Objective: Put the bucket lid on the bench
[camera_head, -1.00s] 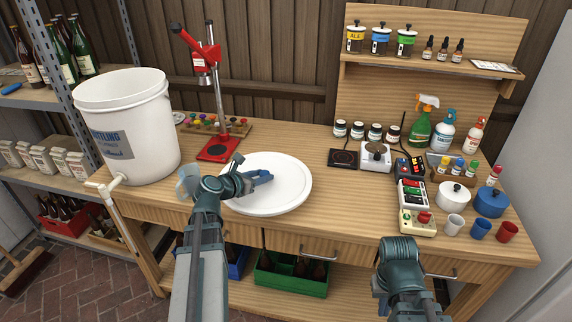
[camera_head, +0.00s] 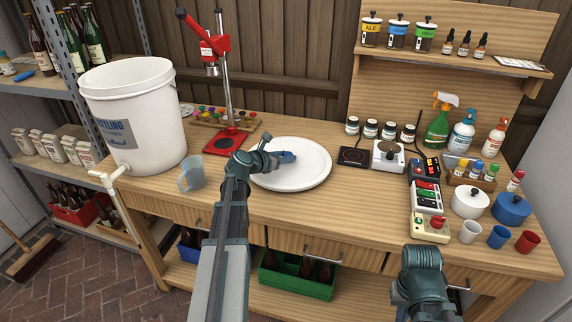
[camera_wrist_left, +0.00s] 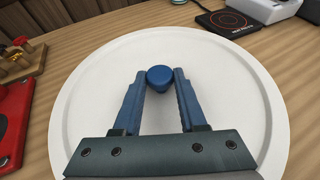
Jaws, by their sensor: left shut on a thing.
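The bucket lid (camera_head: 312,176) is a wide white disc with a blue knob (camera_wrist_left: 160,77) at its centre. It lies flat at the middle of the bench (camera_head: 345,213), on or very close to the top; I cannot tell whether there is a small gap. My left gripper (camera_head: 290,157) is shut on the knob. In the left wrist view its two blue fingers (camera_wrist_left: 160,90) are at the knob's sides. The white bucket (camera_head: 160,110) stands open at the left end of the bench. My right forearm shows at lower right; its fingers are not visible.
A clear jug (camera_head: 191,174) stands left of the lid. A red bottle capper (camera_head: 225,140) is behind left. A black hot pad (camera_head: 354,156) and white scale (camera_head: 388,155) are behind right. Bare wood lies in front of the lid, towards the control box (camera_head: 430,229).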

